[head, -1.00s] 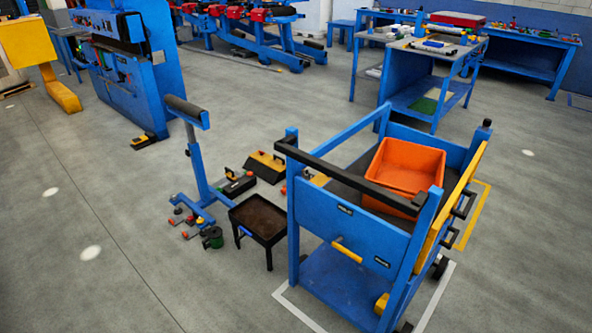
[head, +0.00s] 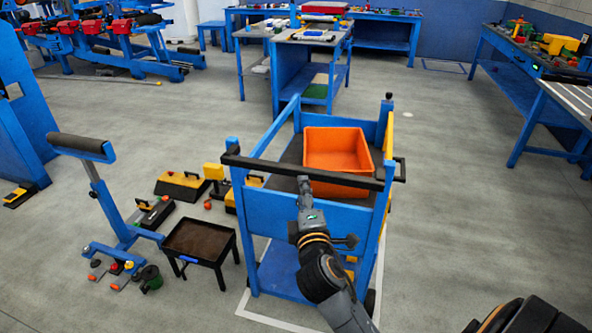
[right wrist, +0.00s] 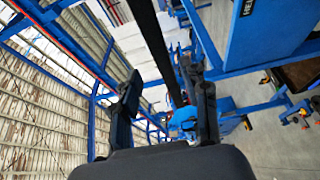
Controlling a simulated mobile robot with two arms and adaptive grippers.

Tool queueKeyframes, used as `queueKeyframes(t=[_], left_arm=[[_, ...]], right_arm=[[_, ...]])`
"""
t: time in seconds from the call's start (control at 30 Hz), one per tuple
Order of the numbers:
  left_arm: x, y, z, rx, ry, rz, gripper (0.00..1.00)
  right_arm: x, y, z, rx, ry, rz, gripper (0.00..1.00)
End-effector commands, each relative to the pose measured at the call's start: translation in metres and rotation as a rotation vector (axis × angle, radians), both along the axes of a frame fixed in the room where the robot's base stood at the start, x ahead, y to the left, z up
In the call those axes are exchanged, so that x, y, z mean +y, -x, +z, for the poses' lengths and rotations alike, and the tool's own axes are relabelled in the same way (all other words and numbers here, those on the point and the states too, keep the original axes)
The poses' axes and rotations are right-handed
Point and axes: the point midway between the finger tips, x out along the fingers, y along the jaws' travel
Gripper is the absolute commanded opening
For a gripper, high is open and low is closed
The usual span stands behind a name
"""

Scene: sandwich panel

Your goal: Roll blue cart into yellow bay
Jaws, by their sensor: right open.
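The blue cart (head: 342,219) stands upright on the floor in the head view, with a black handle bar (head: 262,169) across its near side and an orange bin (head: 335,150) on top. My right gripper (head: 304,185) is at the handle bar, near the middle of its length. In the right wrist view my right gripper (right wrist: 166,103) is open, and the black handle bar (right wrist: 150,40) runs between its spread fingers; I cannot tell whether they touch it. A white floor outline (head: 262,318) surrounds the cart's base. No yellow bay outline shows clearly now. My left gripper is out of view.
Left of the cart stand a small black tray table (head: 200,240), a blue roller stand (head: 105,190) and several tools on the floor. Blue workbenches (head: 540,80) line the right and back. The floor right of the cart (head: 470,180) is clear.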

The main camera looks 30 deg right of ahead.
Motion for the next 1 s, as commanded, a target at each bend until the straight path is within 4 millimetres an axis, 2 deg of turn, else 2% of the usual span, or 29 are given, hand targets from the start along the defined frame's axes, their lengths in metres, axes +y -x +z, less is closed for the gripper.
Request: queueKeyframes(t=[0.03, 0.2, 0.4, 0.6, 0.87, 1.0], left_arm=[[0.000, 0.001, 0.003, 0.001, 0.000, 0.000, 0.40], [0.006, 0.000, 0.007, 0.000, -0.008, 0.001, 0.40], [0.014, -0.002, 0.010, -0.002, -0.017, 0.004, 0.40], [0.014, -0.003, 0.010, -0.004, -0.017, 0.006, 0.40], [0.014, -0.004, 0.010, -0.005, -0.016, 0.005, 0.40], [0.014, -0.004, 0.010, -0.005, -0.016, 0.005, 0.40]], right_arm=[[-0.007, -0.011, 0.004, -0.003, 0.004, -0.003, 0.45], [-0.022, -0.043, 0.002, 0.000, 0.002, -0.001, 0.45], [-0.036, -0.070, 0.001, -0.001, 0.000, 0.000, 0.45], [-0.041, -0.080, 0.000, 0.000, -0.001, -0.001, 0.45], [-0.041, -0.080, 0.000, 0.000, -0.001, 0.000, 0.45], [-0.041, -0.080, 0.000, 0.000, -0.001, 0.000, 0.17]])
